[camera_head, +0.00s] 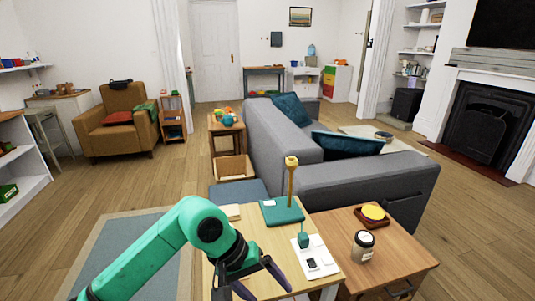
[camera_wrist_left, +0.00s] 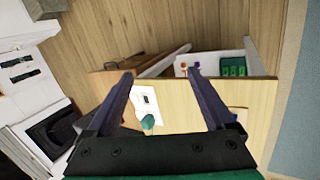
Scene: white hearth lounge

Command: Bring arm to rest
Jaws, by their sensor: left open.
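My left arm, green with dark joints, comes in from the lower left in the head view. My left gripper (camera_head: 272,291) is over the near part of the light wood table (camera_head: 253,240). Its two dark fingers are apart, with nothing between them. In the left wrist view the gripper (camera_wrist_left: 160,76) is also open and empty, with the table top behind the fingers. My right arm and gripper are not in view.
A white panel (camera_head: 325,262) with a small green item, and a teal board (camera_head: 282,212) with an upright golden object (camera_head: 291,178), are on the table. A jar (camera_head: 362,246) stands on the brown side table (camera_head: 400,262). A grey sofa (camera_head: 290,160) is behind. Floor at left is open.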

